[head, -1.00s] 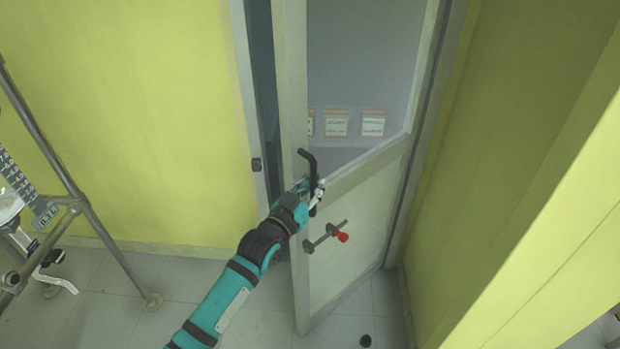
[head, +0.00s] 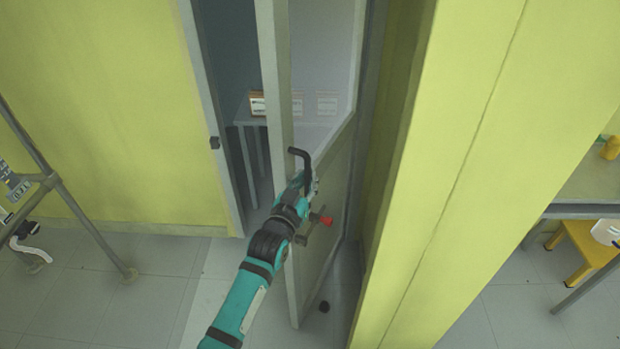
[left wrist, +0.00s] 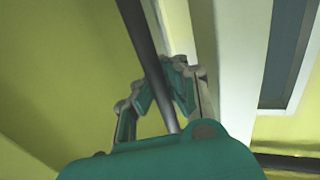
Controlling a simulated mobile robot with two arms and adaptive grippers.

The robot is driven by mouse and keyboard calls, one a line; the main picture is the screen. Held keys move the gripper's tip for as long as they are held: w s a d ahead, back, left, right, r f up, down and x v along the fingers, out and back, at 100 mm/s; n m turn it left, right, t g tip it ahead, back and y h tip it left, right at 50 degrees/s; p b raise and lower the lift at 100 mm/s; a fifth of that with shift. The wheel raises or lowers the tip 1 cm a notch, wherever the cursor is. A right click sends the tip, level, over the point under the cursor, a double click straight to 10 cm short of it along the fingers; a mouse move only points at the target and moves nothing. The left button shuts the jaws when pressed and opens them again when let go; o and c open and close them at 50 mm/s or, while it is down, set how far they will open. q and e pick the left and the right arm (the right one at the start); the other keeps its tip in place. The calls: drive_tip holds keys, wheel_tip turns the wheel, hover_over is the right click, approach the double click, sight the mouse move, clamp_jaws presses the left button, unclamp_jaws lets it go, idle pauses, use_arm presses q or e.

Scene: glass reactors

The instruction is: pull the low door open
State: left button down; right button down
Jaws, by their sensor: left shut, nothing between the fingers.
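The door (head: 318,265) has a grey frame, a glass upper part and a solid lower panel. It stands partly open, its free edge swung toward me. A black handle (head: 301,156) is on its free edge. My left gripper (head: 308,184) is at the handle's lower part. A red-tipped latch (head: 326,221) sits on the panel. My right gripper is not in view.
The door frame (head: 212,125) is left of the gap, with a table (head: 243,112) inside. Yellow walls stand on both sides; the right one (head: 450,170) is close to the door. A metal stand (head: 72,205) is left. A dark doorstop (head: 324,306) is on the floor.

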use_arm(q)
drive_tip(key=c, duration=1.5)
unclamp_jaws()
drive_tip(key=shift+s+a+f, duration=0.1)
drive_tip(key=shift+s+a, duration=0.25)
drive_tip(key=shift+s, duration=0.15)
drive_tip(key=shift+c, duration=0.2)
drive_tip(key=shift+o, duration=1.3)
drive_tip(key=shift+w+d, duration=0.2)
drive_tip(key=v, duration=1.2)
